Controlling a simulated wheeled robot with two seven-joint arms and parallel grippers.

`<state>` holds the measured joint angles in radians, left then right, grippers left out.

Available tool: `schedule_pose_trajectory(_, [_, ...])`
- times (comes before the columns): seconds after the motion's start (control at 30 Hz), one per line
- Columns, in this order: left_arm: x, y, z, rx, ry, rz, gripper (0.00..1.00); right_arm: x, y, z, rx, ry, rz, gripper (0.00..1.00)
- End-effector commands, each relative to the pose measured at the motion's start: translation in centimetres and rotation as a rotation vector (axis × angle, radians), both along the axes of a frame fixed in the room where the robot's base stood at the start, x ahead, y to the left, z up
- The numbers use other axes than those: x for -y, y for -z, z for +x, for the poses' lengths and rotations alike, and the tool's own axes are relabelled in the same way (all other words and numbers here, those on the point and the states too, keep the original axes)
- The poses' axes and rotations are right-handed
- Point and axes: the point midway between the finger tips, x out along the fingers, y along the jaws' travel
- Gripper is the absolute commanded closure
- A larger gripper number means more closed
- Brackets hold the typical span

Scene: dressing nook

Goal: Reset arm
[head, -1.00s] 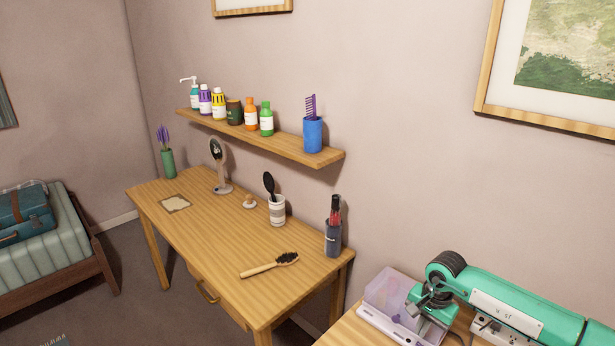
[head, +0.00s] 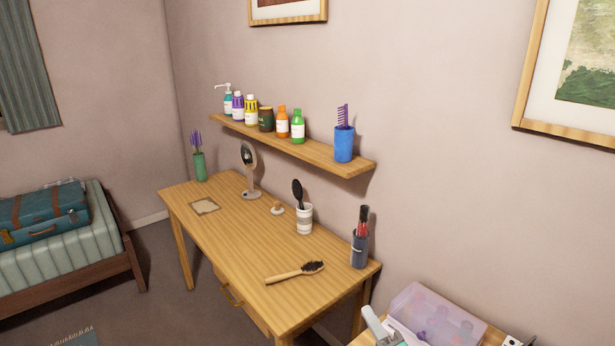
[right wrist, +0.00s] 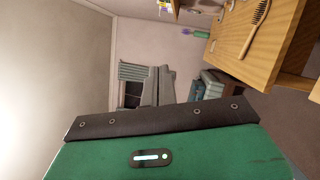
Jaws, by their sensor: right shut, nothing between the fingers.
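My right gripper (head: 374,324) shows only in part at the bottom edge of the head view, as a grey piece with a bit of green. It is in front of the clear lilac box (head: 437,314), near the side table's left end. It is shut and I see nothing held in it. In the right wrist view a green casing with a dark strip (right wrist: 160,118), part of my own arm, fills the bottom; the fingertips cannot be made out there. My left gripper is not in view.
The wooden desk (head: 235,237) holds a hairbrush (head: 296,273), a striped cup (head: 304,219), a dark holder (head: 359,249) and a small mirror (head: 249,168). The wall shelf (head: 335,158) bears several bottles and a blue cup (head: 344,144). A bed (head: 70,258) with a suitcase stands left.

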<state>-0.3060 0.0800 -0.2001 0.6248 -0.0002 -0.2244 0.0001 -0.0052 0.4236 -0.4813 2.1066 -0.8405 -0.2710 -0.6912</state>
Motion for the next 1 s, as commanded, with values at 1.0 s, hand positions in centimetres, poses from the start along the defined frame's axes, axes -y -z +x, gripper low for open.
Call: schedule_pose_trajectory(1.0, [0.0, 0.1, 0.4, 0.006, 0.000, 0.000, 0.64, 10.1, 22.3, -26.5, -1.434, 1.168, 1.383, 1.00])
